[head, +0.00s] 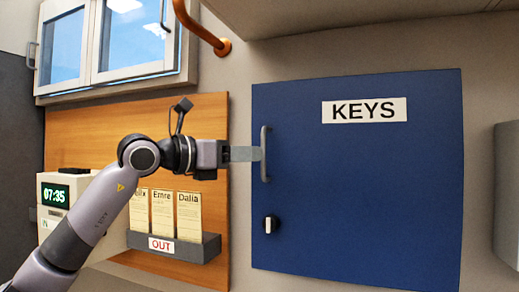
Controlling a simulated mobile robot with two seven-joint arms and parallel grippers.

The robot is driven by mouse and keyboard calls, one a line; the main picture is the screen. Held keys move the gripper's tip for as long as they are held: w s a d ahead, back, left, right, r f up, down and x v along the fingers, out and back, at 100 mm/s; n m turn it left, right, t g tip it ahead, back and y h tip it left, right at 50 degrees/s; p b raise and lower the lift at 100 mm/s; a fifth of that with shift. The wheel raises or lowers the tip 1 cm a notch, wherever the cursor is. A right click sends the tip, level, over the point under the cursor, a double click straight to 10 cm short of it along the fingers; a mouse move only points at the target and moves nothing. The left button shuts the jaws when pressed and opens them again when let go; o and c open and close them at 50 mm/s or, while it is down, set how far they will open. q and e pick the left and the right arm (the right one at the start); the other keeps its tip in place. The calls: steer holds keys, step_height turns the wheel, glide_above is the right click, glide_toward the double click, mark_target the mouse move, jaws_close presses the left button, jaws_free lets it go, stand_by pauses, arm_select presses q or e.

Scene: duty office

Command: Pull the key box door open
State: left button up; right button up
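The key box has a blue door (365,190) with a white KEYS label (364,110). No gap shows along its left edge. A grey vertical bar handle (264,168) is near that edge, with a small lock or knob (269,225) below it. My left gripper (254,153) reaches in from the left, its flat finger level with the upper middle of the handle and meeting it in the picture. The fingers overlap from this side, so I cannot tell whether they are closed on the bar. My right gripper is out of view.
Left of the door are a wooden board (90,130), a card rack marked OUT (205,250) and a clock unit (55,190). An orange pipe (205,32) and cabinet underside (350,15) are above. A grey box (507,190) stands at right.

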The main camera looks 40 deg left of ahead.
arm_select(q)
steer(key=shift+p+x, duration=0.4)
steer(key=shift+x, duration=1.35)
jaws_close()
